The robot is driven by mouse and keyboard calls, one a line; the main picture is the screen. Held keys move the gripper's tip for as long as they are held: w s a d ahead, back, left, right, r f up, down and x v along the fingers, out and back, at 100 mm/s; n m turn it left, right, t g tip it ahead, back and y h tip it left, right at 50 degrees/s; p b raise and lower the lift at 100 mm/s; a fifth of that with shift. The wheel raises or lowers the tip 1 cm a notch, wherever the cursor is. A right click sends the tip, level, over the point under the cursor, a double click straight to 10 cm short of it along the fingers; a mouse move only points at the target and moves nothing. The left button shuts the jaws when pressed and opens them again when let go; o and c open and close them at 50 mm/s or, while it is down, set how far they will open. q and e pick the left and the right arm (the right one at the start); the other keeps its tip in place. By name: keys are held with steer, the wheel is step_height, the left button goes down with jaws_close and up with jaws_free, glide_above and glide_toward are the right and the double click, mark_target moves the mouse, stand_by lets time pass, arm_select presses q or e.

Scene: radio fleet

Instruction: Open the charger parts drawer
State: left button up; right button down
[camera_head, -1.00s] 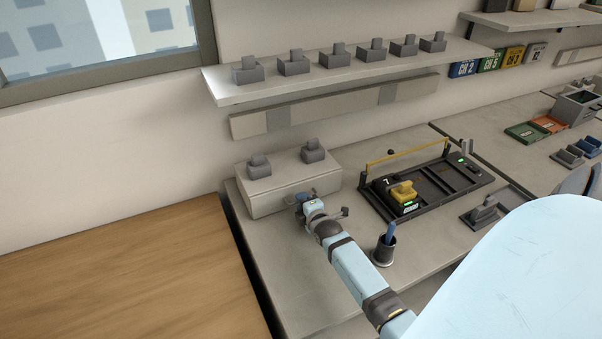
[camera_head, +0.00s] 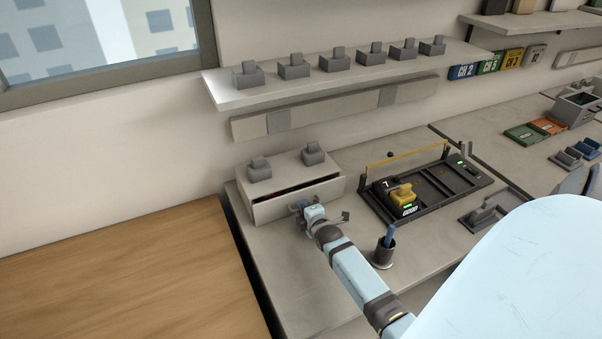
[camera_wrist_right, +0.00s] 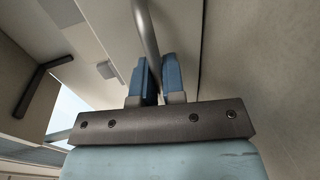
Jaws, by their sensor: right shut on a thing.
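The charger parts drawer (camera_head: 283,206) is the pale front of a low box (camera_head: 288,170) at the left end of the grey bench. It stands slightly open, with a dark gap along its top edge. My right gripper (camera_head: 306,207) is at the drawer front. In the right wrist view its blue fingers (camera_wrist_right: 159,80) are shut on the grey bar handle (camera_wrist_right: 147,35), which runs up between them. The arm hides part of the drawer's lower right front. My left gripper is not in view.
Two grey chargers (camera_head: 259,170) sit on the box. A cup with a blue item (camera_head: 384,250) stands right of my arm. A black tray (camera_head: 430,187) with a yellow piece lies further right. A shelf (camera_head: 330,75) hangs above. Bench in front of the drawer is clear.

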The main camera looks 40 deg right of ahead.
steer(key=p+v, duration=0.1)
steer(key=v, duration=0.2)
steer(key=f+p+v, duration=0.1)
steer(key=v, duration=0.3)
steer(key=f+p+v, duration=0.1)
steer(key=v, duration=0.2)
steer(key=shift+s+a+p, duration=0.1)
steer(key=shift+s+p, duration=0.3)
steer(key=shift+s, duration=0.1)
steer(key=shift+s+a, duration=0.1)
steer(key=shift+s, duration=0.1)
steer(key=c, duration=1.2)
jaws_free()
steer(key=shift+c, duration=0.2)
